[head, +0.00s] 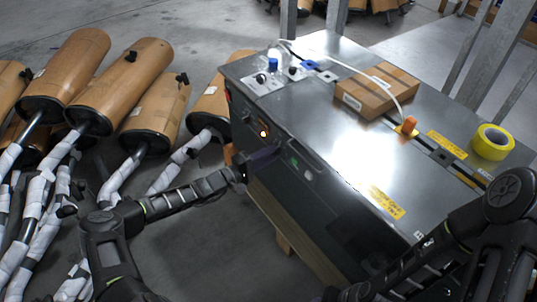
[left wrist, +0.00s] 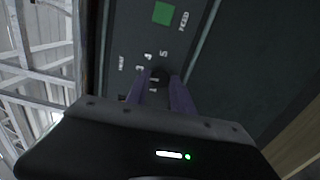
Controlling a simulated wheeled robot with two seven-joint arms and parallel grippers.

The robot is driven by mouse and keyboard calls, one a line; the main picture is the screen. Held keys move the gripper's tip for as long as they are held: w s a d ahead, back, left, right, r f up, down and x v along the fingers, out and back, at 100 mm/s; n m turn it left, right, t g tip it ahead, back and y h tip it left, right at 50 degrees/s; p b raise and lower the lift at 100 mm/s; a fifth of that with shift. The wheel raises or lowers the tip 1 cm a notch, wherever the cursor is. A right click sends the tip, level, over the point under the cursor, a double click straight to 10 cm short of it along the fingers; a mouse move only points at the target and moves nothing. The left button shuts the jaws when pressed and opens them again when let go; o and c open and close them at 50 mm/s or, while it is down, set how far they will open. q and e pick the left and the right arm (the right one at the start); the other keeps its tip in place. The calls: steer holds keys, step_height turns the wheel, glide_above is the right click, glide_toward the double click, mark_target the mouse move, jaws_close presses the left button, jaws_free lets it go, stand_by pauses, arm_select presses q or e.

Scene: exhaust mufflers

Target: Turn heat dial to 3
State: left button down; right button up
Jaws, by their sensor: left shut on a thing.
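The heat dial (left wrist: 159,76) is a small dark knob on the machine's dark front panel, with a HEAT label and printed numbers around it. In the left wrist view, my left gripper (left wrist: 160,82) has its two purple fingers on either side of the knob, shut on it. In the head view, my left gripper (head: 264,158) is against the front of the metal machine (head: 330,110) and hides the dial. I cannot make out which number the dial points to. My right arm comes in at lower right; its fingers do not show.
A green square (left wrist: 163,13) sits beside the dial near a FEED label. On the machine top are a cardboard box (head: 375,91), yellow tape (head: 492,142) and an orange-capped piece (head: 408,125). Several wrapped mufflers (head: 118,85) stand at left. Grey floor lies between.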

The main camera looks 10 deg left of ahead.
arm_select(q)
steer(key=shift+m, duration=0.3)
steer(key=c, duration=1.1)
jaws_free()
steer(key=v, duration=0.7)
steer(key=shift+s+a+p, duration=0.2)
steer(key=shift+s+p, duration=0.1)
steer(key=shift+p, duration=0.1)
steer(key=shift+f, duration=0.1)
